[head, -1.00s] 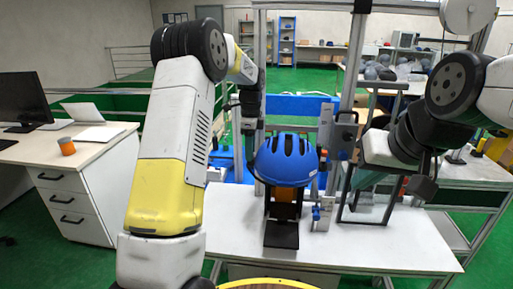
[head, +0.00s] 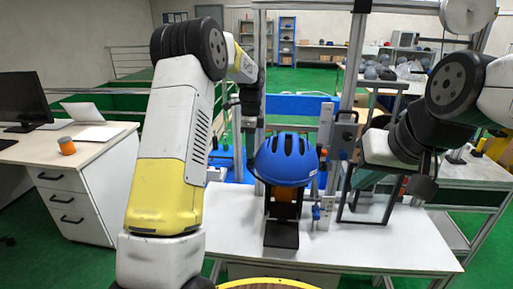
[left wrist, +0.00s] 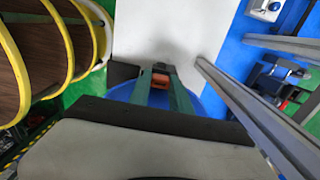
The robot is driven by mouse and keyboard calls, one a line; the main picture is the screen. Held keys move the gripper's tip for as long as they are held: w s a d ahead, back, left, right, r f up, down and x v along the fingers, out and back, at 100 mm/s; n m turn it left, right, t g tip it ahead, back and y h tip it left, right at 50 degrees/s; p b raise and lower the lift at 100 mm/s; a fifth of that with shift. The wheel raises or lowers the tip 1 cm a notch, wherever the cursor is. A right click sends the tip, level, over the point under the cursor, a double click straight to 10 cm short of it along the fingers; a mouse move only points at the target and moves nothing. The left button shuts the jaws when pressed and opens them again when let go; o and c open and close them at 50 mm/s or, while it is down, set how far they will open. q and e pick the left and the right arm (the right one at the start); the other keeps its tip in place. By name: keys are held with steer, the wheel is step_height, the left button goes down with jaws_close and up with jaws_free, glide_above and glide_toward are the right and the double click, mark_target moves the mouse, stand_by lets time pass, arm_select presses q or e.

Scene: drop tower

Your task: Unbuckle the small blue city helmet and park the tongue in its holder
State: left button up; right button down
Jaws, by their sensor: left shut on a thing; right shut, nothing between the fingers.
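The blue helmet (head: 286,160) sits upright on a dark stand (head: 281,232) on the white table. In the left wrist view, part of the blue helmet (left wrist: 120,92) shows behind my left gripper (left wrist: 162,78). Its green fingers are shut on a small orange-red piece (left wrist: 159,82), which looks like part of the buckle. The strap and tongue cannot be made out clearly. In the head view, my left fingertips are hidden beside or behind the helmet. My right gripper (head: 366,182) is shut and empty, pointing down to the right of the helmet. I cannot make out the tongue holder for certain.
The white table (head: 385,248) is clear at its front right. Metal posts (head: 351,75) and a dark frame (head: 374,217) stand close to the helmet and right arm.

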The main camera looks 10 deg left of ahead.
arm_select(q)
steer(key=shift+r, duration=1.5)
steer(key=shift+s+a+f, duration=1.8)
steer(key=shift+s+f, duration=2.3)
steer(key=shift+s, duration=2.25)
steer(key=shift+s+d+f, duration=0.7)
steer(key=shift+s+d, duration=0.5)
steer(key=shift+d, duration=1.95)
steer(key=shift+s+d+f, duration=0.65)
steer(key=shift+s+d, duration=0.5)
steer(key=shift+d, duration=2)
steer(key=w+d+r, duration=0.1)
steer(key=w+d, duration=0.1)
steer(key=d, duration=0.8)
steer(key=w+d+r, duration=0.1)
steer(key=w+d, duration=0.1)
steer(key=d, duration=0.8)
steer(key=shift+w+d, duration=0.3)
steer(key=shift+w, duration=0.1)
